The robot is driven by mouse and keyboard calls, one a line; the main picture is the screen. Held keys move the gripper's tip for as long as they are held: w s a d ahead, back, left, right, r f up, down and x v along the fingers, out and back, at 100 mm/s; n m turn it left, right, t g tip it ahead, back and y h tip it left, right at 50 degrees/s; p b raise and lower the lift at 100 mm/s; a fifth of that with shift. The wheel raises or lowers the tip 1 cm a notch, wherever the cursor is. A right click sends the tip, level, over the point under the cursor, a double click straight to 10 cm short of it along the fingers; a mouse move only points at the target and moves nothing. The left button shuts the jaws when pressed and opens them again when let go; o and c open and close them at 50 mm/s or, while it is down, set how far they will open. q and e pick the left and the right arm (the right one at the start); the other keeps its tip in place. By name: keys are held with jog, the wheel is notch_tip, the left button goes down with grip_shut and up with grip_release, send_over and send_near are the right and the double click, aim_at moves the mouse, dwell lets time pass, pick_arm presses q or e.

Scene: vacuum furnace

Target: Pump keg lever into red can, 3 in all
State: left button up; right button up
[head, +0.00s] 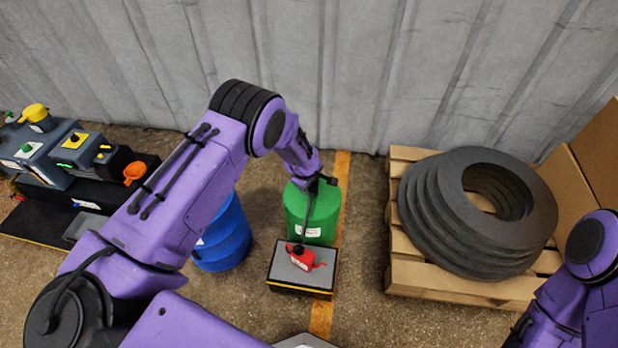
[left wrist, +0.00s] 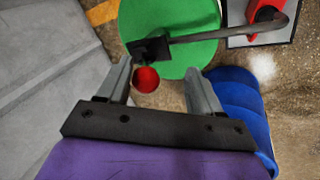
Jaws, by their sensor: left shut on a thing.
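The green keg (head: 311,215) stands on the floor at the middle of the head view; its round top (left wrist: 175,25) fills the upper middle of the left wrist view. A dark pump head with a long spout (left wrist: 230,35) sits on it. The spout reaches over the red can (head: 300,258), which stands on a low grey platform (head: 285,268). The lever's red knob (left wrist: 146,79) lies between the fingers of my left gripper (left wrist: 160,74), close to the left finger. This gripper (head: 325,182) is shut on the knob above the keg. My right gripper is outside the view.
A wooden pallet (head: 425,278) with stacked dark rings (head: 440,215) is at the right. A bench with grey machines (head: 40,155) is at the far left. A corrugated wall (head: 340,70) closes the back.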

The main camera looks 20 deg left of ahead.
pick_arm(q)
jog(key=p+v, duration=0.1)
jog(key=v, duration=0.9)
jog(key=s+a+f+m+y+p, duration=0.1)
jog(key=s+m+p, duration=0.1)
jog(key=s, duration=1)
jog(key=s+a+m+y+p, duration=0.1)
jog(key=s+a+m+p, duration=0.1)
jog(key=s, duration=1)
jog(key=s+a+f+m+g+y+p, duration=0.1)
jog(key=s+a+m+p, duration=0.1)
jog(key=s, duration=1)
jog(key=shift+a+f+m+p, duration=0.15)
jog(key=shift+f+m+p, duration=0.15)
jog(key=shift+m+p, duration=0.65)
